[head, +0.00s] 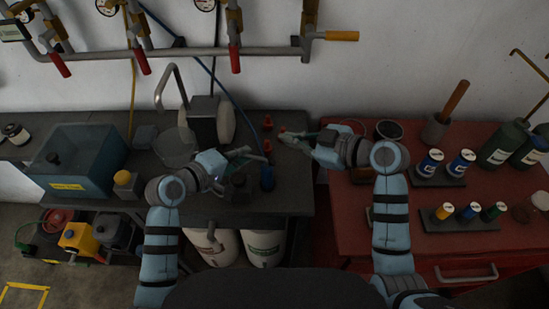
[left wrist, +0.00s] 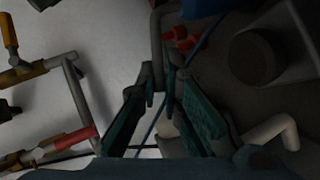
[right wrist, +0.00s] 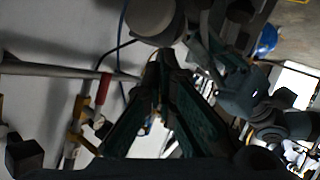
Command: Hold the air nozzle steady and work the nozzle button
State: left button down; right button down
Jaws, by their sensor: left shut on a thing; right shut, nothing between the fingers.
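My left gripper (head: 254,153) is shut on a small dark thing over the dark bench; this appears to be the air nozzle, but the fingers mostly hide it. In the left wrist view its fingers (left wrist: 161,78) close around a slim grey shape, with red parts (left wrist: 180,38) just beyond. My right gripper (head: 287,136) is shut and empty, its tips close to a small red part (head: 282,130). I cannot tell whether they touch it, or whether it is the nozzle button. In the right wrist view the right fingers (right wrist: 163,66) are together, beside my left gripper.
A blue hose (head: 222,88) runs down from the wall to the bench. A grey tap (head: 172,77), a clear bowl (head: 176,147) and a blue tub (head: 77,160) stand left. A red cabinet (head: 350,232) with cans and bottles stands right. Wall pipes with red handles run behind.

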aim_at(273, 161)
jog(key=shift+r, duration=0.1)
dwell(0.4)
jog(key=shift+d+r, duration=0.5)
jog(key=shift+r, duration=0.3)
jog(key=shift+d+r, duration=0.5)
jog(key=shift+r, duration=0.25)
jog(key=shift+a+f, duration=0.1)
jog(key=a+f, duration=0.4)
jog(key=f, duration=0.3)
jog(key=shift+a+f, duration=0.15)
jog(key=shift+f, duration=0.1)
jog(key=shift+f, duration=0.1)
jog(key=shift+a+f, duration=0.2)
jog(key=shift+f, duration=0.05)
jog(key=shift+a+f, duration=0.25)
jog(key=shift+f, duration=0.2)
dwell(0.9)
jog(key=shift+d+r, duration=0.5)
jog(key=shift+r, duration=0.35)
